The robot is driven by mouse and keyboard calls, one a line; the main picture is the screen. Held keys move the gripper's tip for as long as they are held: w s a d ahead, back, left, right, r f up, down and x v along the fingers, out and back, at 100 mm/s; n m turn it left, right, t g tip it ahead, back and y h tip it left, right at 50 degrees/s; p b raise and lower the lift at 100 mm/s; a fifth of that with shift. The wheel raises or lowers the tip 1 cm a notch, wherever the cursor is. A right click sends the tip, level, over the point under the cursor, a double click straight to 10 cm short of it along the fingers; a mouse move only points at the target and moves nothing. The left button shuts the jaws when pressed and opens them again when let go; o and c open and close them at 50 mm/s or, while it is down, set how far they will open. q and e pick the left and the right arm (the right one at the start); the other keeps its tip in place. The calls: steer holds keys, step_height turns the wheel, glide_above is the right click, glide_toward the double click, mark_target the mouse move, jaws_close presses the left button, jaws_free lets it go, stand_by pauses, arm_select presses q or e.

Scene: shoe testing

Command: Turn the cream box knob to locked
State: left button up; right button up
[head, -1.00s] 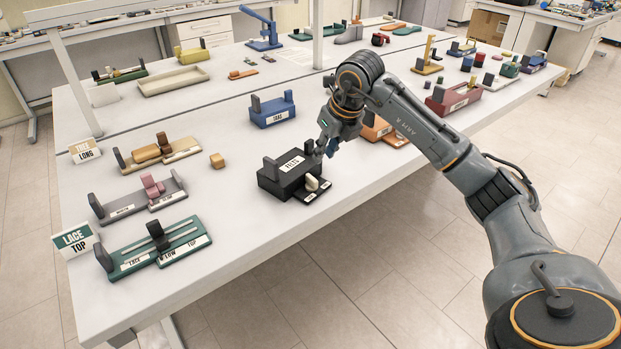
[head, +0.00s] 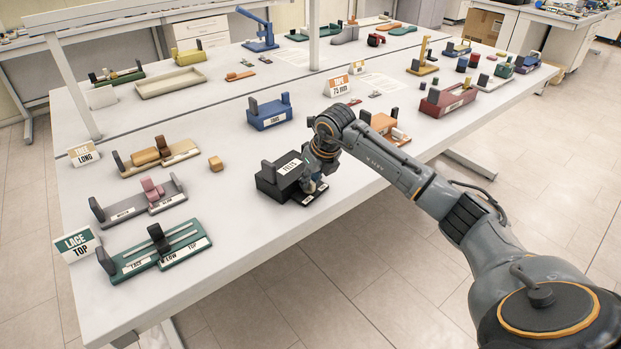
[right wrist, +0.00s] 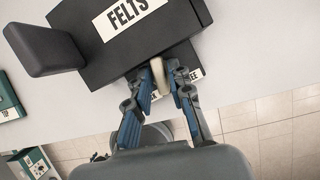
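The dark box (head: 268,188) labelled FELTS stands at the table's front edge in the head view. In the right wrist view the same box (right wrist: 175,35) fills the top. The cream knob (right wrist: 159,76) sticks out at its front, above a small plate with white labels (right wrist: 192,76) that are partly covered. My right gripper (right wrist: 163,85) has one blue-padded finger on each side of the knob, with a narrow gap on the right side. In the head view my right gripper (head: 318,182) hides the knob. My left gripper is not in view.
An orange fixture (head: 383,122) stands behind my right arm, and a blue fixture (head: 270,116) stands behind the box. A green LACE fixture (head: 153,246) and a grey fixture (head: 138,205) are to the left.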

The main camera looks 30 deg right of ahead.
jaws_close()
steer(key=shift+d+n+y+b, duration=0.1)
steer(key=shift+n+y+b, duration=0.2)
steer(key=shift+n+b, duration=0.3)
steer(key=shift+n+y+b, duration=0.3)
steer(key=shift+n, duration=0.5)
steer(key=shift+o, duration=0.8)
jaws_free()
steer(key=shift+r, duration=0.15)
steer(key=v, duration=1.1)
steer(key=shift+r, duration=0.4)
